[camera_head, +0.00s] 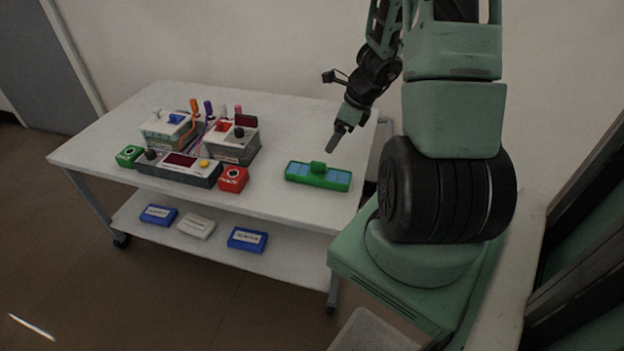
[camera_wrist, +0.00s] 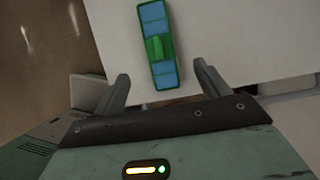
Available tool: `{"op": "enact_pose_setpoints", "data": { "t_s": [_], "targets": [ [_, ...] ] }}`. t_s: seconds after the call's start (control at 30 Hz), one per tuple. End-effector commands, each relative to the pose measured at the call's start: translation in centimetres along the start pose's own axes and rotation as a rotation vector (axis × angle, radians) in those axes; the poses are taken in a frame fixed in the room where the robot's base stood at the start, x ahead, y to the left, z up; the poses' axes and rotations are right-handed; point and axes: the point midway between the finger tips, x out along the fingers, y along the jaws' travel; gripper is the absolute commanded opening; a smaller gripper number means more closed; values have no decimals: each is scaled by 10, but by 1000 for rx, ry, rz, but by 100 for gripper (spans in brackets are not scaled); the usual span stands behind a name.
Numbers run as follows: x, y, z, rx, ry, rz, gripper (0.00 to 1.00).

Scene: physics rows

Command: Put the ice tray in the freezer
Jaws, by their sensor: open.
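The ice tray (camera_head: 318,176) is a green tray with light blue cells and a raised green grip in its middle. It lies flat near the right end of the white table (camera_head: 275,120). My gripper (camera_head: 335,146) is above the tray, apart from it, pointing down. In the wrist view the tray (camera_wrist: 154,47) lies ahead of my open, empty fingers (camera_wrist: 160,85), roughly between their lines. No freezer can be made out for certain; a dark framed structure (camera_head: 585,260) stands at the right edge.
Lab devices (camera_head: 180,168) with knobs and coloured handles crowd the table's left half, with a green box (camera_head: 129,156) and a red box (camera_head: 233,179). Blue boxes (camera_head: 248,239) lie on the lower shelf. The tabletop around the tray is clear. A wall runs behind the table.

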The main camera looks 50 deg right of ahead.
Motion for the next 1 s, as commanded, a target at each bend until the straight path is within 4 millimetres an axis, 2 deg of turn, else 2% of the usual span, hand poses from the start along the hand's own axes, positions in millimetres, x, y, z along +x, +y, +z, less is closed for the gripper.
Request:
{"op": "enact_pose_setpoints", "data": {
  "t_s": [0.03, 0.3, 0.4, 0.6, 0.83, 1.0],
  "targets": [
    [17, 0, -2, 0, 0, 3, 75],
    [71, 1, -2, -3, 0, 3, 75],
    [83, 1, -1, -3, 0, 2, 75],
    [94, 1, -1, -4, 0, 1, 75],
    [129, 5, -3, -4, -1, 3, 75],
    [141, 4, -1, -5, 0, 0, 75]
  ]
}}
